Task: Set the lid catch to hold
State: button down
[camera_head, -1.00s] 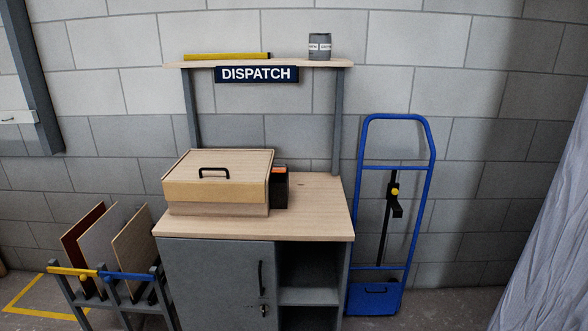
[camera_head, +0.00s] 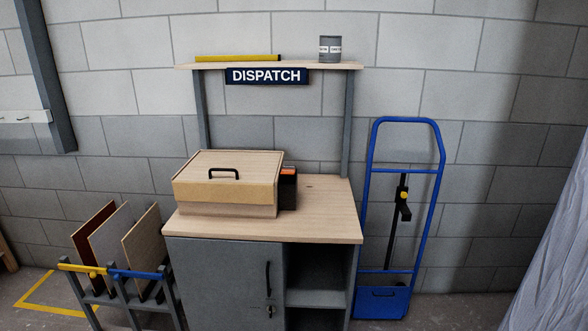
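A wooden box with a closed lid (camera_head: 240,163) and a black handle (camera_head: 224,173) on the lid sits on the left part of the bench top (camera_head: 320,215). A dark block with an orange top (camera_head: 288,186) stands at the box's right side, touching or very close to it; I cannot tell whether it is the lid catch, nor its setting. My gripper is not in view.
A grey cabinet (camera_head: 220,280) with an open shelf is under the bench top. A shelf above holds a yellow bar (camera_head: 238,58) and a grey tin (camera_head: 330,49). A blue hand truck (camera_head: 400,200) stands right. A rack with panels (camera_head: 110,240) stands left. The bench top's right part is clear.

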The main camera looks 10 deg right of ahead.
aim_at(287, 169)
jog(key=u, duration=0.95)
jog(key=k, duration=0.55)
jog(key=z, duration=0.85)
jog(key=i, duration=0.95)
jog(key=u, duration=0.15)
